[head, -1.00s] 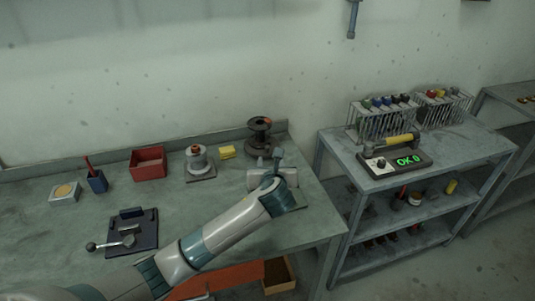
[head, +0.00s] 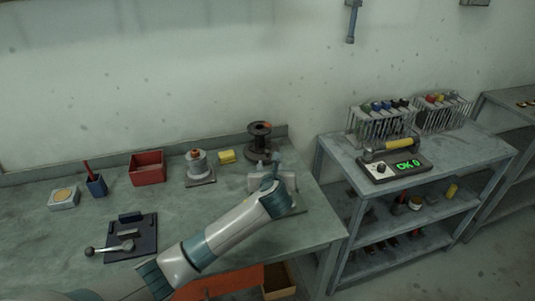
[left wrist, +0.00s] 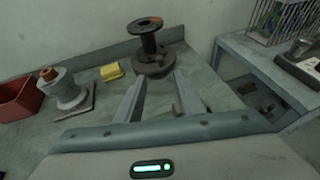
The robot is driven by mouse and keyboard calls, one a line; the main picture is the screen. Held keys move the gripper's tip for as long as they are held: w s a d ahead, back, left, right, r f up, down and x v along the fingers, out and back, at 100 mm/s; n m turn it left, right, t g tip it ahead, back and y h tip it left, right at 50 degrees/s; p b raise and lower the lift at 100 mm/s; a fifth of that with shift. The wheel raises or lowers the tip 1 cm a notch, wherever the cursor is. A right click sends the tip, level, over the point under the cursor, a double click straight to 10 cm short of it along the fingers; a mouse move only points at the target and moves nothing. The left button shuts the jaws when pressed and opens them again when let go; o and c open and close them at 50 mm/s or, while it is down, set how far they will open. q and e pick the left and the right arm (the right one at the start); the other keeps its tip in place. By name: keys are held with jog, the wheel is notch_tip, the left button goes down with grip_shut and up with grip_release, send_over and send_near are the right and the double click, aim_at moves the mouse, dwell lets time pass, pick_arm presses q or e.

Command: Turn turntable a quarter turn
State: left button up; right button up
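A dark spool-shaped piece (head: 259,140) with an orange mark on its top rim stands on a round dark base at the back right of the bench. It looks like the turntable, though I cannot be sure. It also shows upright in the left wrist view (left wrist: 149,42), straight ahead of my left gripper. My left gripper (left wrist: 160,82) is open and empty, its two fingers apart and pointing at the dark base. In the head view my left gripper (head: 270,168) is just in front of the base, partly hidden by my wrist. Contact cannot be told. My right gripper is not in view.
Left of the spool are a yellow block (head: 227,156), a grey fitting with an orange top (head: 197,165) and a red bin (head: 147,167). A dark plate with a lever (head: 131,238) lies front left. A shelf (head: 345,158) with a lit console stands right.

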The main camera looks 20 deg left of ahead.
aim_at(267, 153)
pick_arm(q)
jog(key=p+x, duration=0.1)
jog(key=x, duration=1.3)
jog(key=shift+w, duration=0.15)
grip_shut()
